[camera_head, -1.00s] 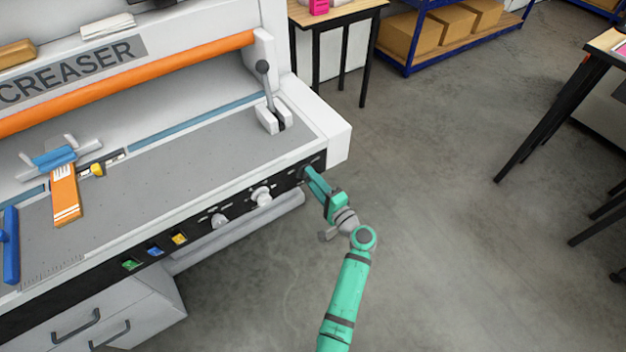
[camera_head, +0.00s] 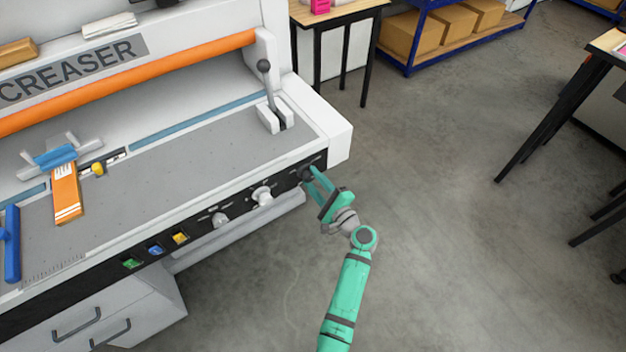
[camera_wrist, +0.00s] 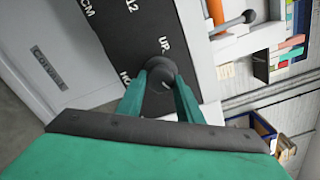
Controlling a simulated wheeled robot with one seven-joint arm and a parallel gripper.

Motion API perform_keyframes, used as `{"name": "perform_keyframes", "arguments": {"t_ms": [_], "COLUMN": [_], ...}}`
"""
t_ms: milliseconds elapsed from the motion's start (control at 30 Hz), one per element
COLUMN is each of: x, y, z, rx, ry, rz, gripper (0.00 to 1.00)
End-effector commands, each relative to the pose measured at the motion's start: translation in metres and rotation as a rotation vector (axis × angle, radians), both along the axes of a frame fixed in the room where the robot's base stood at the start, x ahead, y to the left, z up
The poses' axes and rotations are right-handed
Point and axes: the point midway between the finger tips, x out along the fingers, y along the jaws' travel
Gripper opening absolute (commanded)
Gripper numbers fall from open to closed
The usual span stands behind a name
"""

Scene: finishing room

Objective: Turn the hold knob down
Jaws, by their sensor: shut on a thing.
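The dark round hold knob (camera_wrist: 160,78) sits on the black front panel of the creaser, at the panel's right end. In the wrist view it stands between my two green fingers, with the lettering "UP" above it and a partly hidden label starting with "M" to its left. In the head view the knob is mostly hidden by my gripper (camera_head: 312,178). My gripper is shut on the knob, one finger on each side. The knob's pointer is not clear enough to read.
Two pale knobs (camera_head: 262,196) and several coloured buttons (camera_head: 179,238) lie to the left along the panel. A lever (camera_head: 266,85) stands on the machine bed above. The floor (camera_head: 440,230) to the right is clear.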

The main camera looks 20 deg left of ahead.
Motion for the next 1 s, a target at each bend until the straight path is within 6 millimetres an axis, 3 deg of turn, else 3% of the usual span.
{"name": "perform_keyframes", "arguments": {"t_ms": [267,300,367,733,1000], "x": [0.0,0.0,0.0,-0.004,-0.029], "y": [0.0,0.0,0.002,0.001,-0.038], "z": [-0.001,-0.001,-0.001,-0.001,-0.002], "rx": [-0.002,-0.002,-0.001,-0.002,-0.003], "ry": [0.002,0.002,0.001,0.0,0.001], "rz": [-0.001,-0.001,0.001,0.005,-0.003], "gripper": [0.1,0.4,0.5,0.5,0.5]}}
